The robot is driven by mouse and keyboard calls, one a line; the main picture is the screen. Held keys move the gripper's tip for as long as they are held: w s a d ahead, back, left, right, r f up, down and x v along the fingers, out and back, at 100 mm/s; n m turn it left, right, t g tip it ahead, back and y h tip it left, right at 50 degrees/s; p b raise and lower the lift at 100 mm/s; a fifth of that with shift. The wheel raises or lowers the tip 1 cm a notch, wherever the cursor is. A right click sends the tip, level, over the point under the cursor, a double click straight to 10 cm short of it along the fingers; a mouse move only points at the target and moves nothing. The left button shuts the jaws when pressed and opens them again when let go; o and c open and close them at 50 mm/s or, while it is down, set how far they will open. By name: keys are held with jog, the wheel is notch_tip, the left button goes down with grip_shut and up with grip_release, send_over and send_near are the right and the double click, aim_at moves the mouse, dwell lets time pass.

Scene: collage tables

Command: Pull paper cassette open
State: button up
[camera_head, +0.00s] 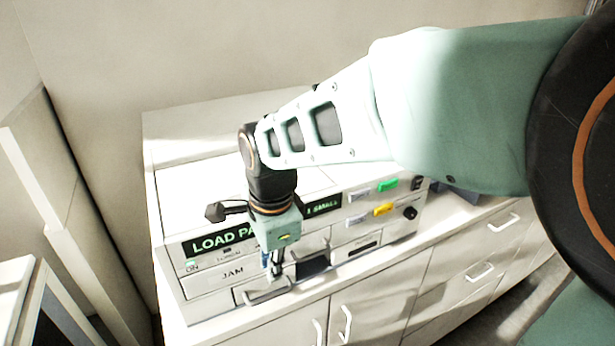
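A white printer-like machine (200,222) stands on a white cabinet. A small front drawer with a bar handle (267,295), which looks like the paper cassette, is low on its front. My gripper (273,272) points down just above and in front of this drawer, close to the handle. Its fingers are small and partly overlap the machine's front, so I cannot tell whether they touch the handle or how far apart they are. A dark recess with another handle (311,252) is just right of my gripper. My arm hides part of the machine's top and display.
Green (388,185) and yellow (382,210) buttons are at right. Cabinet doors with handles (346,325) lie below. A wall is behind.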

aim_at(271, 295)
jog(key=f+b, duration=0.1)
jog(key=f, duration=0.2)
jog(key=w+f+b, duration=0.1)
jog(key=f+b, duration=0.1)
jog(key=f, duration=0.1)
jog(key=a+f+b, duration=0.1)
jog(key=f+b, duration=0.1)
jog(key=f, duration=0.2)
jog(key=shift+w, duration=0.2)
jog(key=shift+c, duration=0.5)
grip_shut()
